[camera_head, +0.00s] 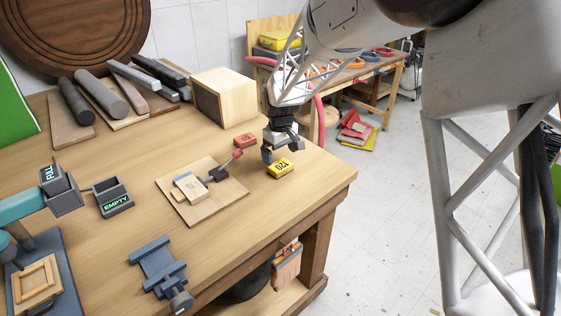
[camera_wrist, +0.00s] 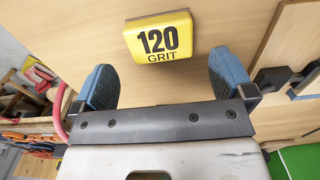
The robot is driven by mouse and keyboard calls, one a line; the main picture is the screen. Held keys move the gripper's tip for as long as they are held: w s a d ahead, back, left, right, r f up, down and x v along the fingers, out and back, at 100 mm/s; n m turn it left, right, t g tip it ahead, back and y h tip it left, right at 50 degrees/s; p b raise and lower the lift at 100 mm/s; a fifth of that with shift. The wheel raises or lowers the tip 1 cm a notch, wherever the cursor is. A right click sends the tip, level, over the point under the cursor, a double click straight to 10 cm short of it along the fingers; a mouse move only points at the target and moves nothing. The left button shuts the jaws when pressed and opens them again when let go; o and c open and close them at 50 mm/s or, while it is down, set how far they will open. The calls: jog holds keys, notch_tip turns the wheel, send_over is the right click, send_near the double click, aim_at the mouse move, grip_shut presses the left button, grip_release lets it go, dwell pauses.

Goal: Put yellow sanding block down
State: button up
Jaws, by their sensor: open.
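The yellow sanding block (camera_head: 280,168) lies on the wooden workbench (camera_head: 130,235) near its right corner. In the wrist view the block (camera_wrist: 158,38) shows "120 GRIT" in black on its top face. My gripper (camera_head: 280,152) is just above and behind the block in the head view. In the wrist view my gripper (camera_wrist: 163,80) has its two blue-grey fingers spread wide. The block lies beyond the fingertips, roughly centred between them, with nothing held.
A red block (camera_head: 245,140) lies left of my gripper. A wooden board (camera_head: 200,190) with a red-handled clamp (camera_head: 226,167) is further left. A grey "EMPTY" bin (camera_head: 113,198) and a blue vise (camera_head: 160,265) stand on the bench. The bench's front right is clear.

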aim_at(282, 165)
notch_tip(282, 165, up, 7)
dwell(0.4)
dwell(0.6)
jog(key=s+d+r+m+t, duration=0.1)
jog(key=s+d+r+m, duration=0.1)
jog(key=s+d+r, duration=0.45)
jog(key=s+d+r+m, duration=0.25)
jog(key=s+d, duration=0.55)
jog(key=s, duration=0.4)
jog(key=s+d+m, duration=0.2)
jog(key=s+d, duration=0.2)
jog(key=s, duration=0.7)
jog(key=s+d+f+m+t, duration=0.1)
jog(key=s+d, duration=0.3)
jog(key=s, duration=0.6)
jog(key=shift+s+d+m+t, duration=0.3)
jog(key=shift+s+m, duration=0.1)
jog(key=shift+m, duration=0.45)
